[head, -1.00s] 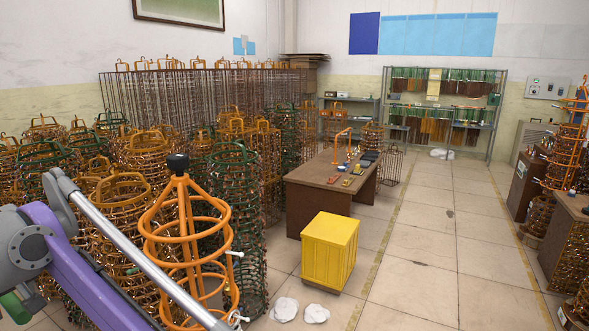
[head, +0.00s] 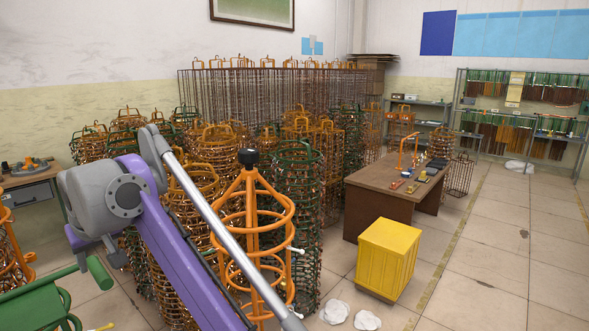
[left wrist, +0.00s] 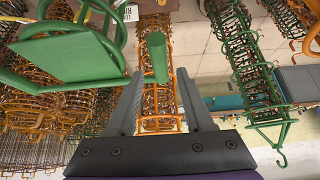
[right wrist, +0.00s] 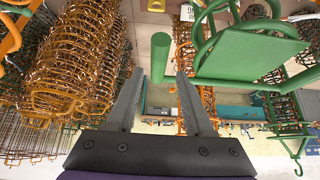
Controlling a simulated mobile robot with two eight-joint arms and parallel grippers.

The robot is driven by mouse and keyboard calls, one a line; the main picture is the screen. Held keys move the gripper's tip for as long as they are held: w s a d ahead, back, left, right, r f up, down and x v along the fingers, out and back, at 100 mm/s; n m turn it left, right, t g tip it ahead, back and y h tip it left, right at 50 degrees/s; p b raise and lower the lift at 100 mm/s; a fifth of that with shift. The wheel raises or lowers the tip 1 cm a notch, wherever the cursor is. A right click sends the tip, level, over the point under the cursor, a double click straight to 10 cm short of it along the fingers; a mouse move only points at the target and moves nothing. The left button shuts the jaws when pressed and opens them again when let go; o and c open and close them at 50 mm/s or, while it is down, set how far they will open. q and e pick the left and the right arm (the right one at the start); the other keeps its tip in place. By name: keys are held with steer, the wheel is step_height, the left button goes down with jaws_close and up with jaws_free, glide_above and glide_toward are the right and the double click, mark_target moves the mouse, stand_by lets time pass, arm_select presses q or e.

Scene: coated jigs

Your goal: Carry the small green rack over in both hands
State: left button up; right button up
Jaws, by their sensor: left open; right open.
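The small green rack (head: 35,305) shows in the lower left corner of the head view, cut off by the frame edge. A green bar (head: 98,272) sticks out from its right side. My right gripper (head: 97,257) is open just above that bar. In the right wrist view the rack's flat green plate (right wrist: 250,54) is at upper right, and the bar (right wrist: 160,57) lies ahead of the open fingers (right wrist: 158,80). In the left wrist view the plate (left wrist: 70,57) is at upper left, and a bar (left wrist: 157,57) lies ahead of my open left gripper (left wrist: 157,75). The head view does not show the left gripper.
Orange and green wire racks stand crowded behind my right arm, with a tall orange one (head: 255,215) close by. A yellow bin (head: 388,260), a brown desk (head: 375,190) and white lumps (head: 335,312) are to the right. Open floor lies at far right (head: 490,270).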

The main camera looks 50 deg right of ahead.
arm_select(q)
steer(key=o, duration=0.6)
steer(key=shift+c, duration=0.2)
arm_select(e)
steer(key=o, duration=0.6)
steer(key=shift+c, duration=0.2)
